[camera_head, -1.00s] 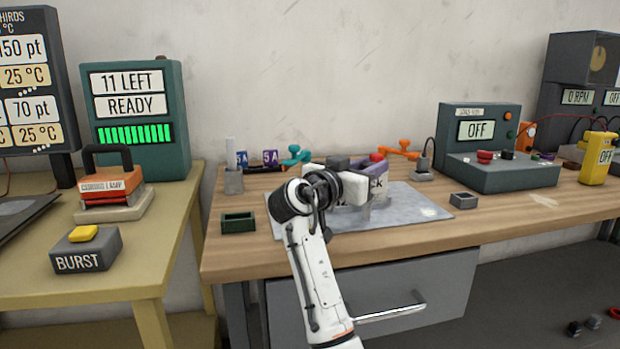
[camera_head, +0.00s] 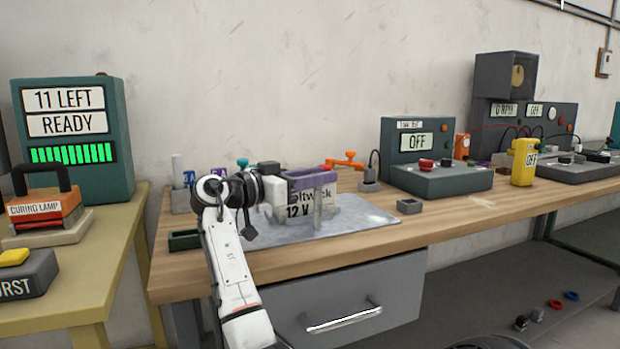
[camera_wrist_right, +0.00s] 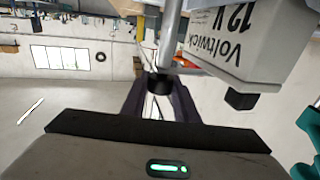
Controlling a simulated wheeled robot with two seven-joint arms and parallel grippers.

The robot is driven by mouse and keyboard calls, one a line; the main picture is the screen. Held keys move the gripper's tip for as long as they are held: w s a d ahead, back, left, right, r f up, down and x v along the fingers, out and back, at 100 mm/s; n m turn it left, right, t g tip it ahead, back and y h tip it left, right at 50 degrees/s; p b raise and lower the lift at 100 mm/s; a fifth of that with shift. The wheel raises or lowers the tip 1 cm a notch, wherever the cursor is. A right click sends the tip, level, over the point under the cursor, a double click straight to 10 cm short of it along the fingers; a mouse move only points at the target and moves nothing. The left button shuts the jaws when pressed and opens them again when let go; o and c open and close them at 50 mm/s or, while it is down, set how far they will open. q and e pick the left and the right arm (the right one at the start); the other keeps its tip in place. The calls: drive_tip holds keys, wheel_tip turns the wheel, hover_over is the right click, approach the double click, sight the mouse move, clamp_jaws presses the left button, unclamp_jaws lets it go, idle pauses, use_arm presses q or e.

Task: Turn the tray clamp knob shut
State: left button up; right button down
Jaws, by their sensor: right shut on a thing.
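The grey battery block (camera_head: 297,211), lettered "Voltwick 12 V", stands on a grey mat (camera_head: 372,217) on the wooden bench. A grey upright rod (camera_head: 318,208) is in front of it. My right gripper (camera_head: 312,180) reaches over the top of the block with purplish fingers. In the right wrist view my fingers (camera_wrist_right: 158,100) are closed around a black knob (camera_wrist_right: 160,84) at the end of a grey rod (camera_wrist_right: 171,40). The block shows upside down beside the rod in the right wrist view (camera_wrist_right: 250,40). The knob is hidden in the head view. My left gripper is out of view.
A green open box (camera_head: 184,240) and a small grey box (camera_head: 409,206) lie on the bench. An orange-handled tool (camera_head: 346,160) is behind the block. A console reading OFF (camera_head: 437,179) and a yellow meter (camera_head: 523,162) stand to the right. A drawer (camera_head: 345,305) is below.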

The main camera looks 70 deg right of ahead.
drive_tip(key=shift+r, duration=0.15)
drive_tip(key=c, duration=1.4)
unclamp_jaws()
drive_tip(key=shift+s+d, duration=0.1)
drive_tip(key=shift+s, duration=0.05)
drive_tip(key=v, duration=1)
drive_tip(key=shift+p, duration=0.35)
